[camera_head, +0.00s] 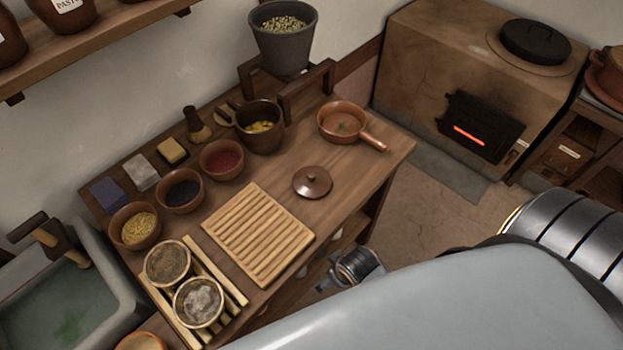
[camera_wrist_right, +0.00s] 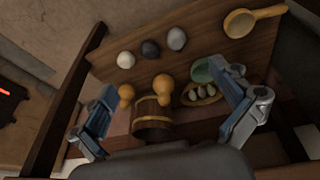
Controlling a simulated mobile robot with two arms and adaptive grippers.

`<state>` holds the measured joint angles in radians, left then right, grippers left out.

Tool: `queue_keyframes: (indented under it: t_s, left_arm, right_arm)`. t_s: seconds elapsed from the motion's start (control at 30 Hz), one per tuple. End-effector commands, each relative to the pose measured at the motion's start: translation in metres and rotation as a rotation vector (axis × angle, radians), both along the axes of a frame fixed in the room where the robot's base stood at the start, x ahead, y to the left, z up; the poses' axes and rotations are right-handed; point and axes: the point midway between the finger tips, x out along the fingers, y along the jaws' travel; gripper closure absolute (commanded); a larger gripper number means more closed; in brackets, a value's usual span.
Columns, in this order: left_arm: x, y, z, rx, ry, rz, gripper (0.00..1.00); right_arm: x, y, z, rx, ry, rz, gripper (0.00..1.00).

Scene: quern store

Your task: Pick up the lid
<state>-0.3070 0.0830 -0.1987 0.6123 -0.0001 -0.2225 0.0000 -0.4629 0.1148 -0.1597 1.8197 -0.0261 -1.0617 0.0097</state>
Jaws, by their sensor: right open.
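The lid (camera_head: 312,182), a round reddish-brown disc with a small knob, lies flat on the wooden table (camera_head: 345,185), knob up, right of the slatted wooden board. My right gripper (camera_head: 350,268) shows in the head view off the table's front edge, apart from the lid and lower in the picture; my arm partly hides that area. In the right wrist view its two fingers are spread wide with nothing between them (camera_wrist_right: 165,85). The lid does not show in the wrist view. My left gripper is not in view.
A copper-coloured pan (camera_head: 342,122) stands behind the lid, its handle pointing right. The slatted board (camera_head: 258,233) lies left of it. Bowls line the table's back. The wrist view shows a wooden bucket (camera_wrist_right: 152,118), gourds, eggs and a ladle (camera_wrist_right: 252,18). A glowing stove (camera_head: 470,90) stands right.

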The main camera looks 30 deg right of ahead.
Motion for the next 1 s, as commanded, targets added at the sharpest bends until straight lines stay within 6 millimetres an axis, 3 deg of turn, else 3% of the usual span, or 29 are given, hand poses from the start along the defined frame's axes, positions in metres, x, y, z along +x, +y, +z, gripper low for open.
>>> queue_keyframes:
  t_s: [0.03,0.1,0.47,0.53,0.77,0.87,1.0]
  left_arm:
    - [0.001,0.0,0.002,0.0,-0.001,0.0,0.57]
    - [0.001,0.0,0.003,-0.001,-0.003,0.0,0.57]
    - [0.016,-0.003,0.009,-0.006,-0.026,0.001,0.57]
    - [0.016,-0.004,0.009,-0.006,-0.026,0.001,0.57]
    - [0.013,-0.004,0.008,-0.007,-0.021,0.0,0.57]
    - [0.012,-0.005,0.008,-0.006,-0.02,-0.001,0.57]
    - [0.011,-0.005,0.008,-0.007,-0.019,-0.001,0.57]
  right_arm:
    - [0.006,0.0,0.028,0.0,-0.022,-0.002,0.0]
    - [0.01,0.0,0.058,-0.001,-0.036,-0.004,0.0]
    - [0.017,-0.003,0.178,-0.012,-0.142,-0.015,0.0]
    - [0.044,-0.006,0.208,-0.043,-0.265,-0.01,0.0]
    - [0.136,-0.001,0.277,-0.13,-0.675,0.054,0.0]
    - [0.171,0.01,0.316,-0.166,-0.873,0.112,0.0]
    - [0.214,0.044,0.39,-0.216,-1.217,0.265,0.0]
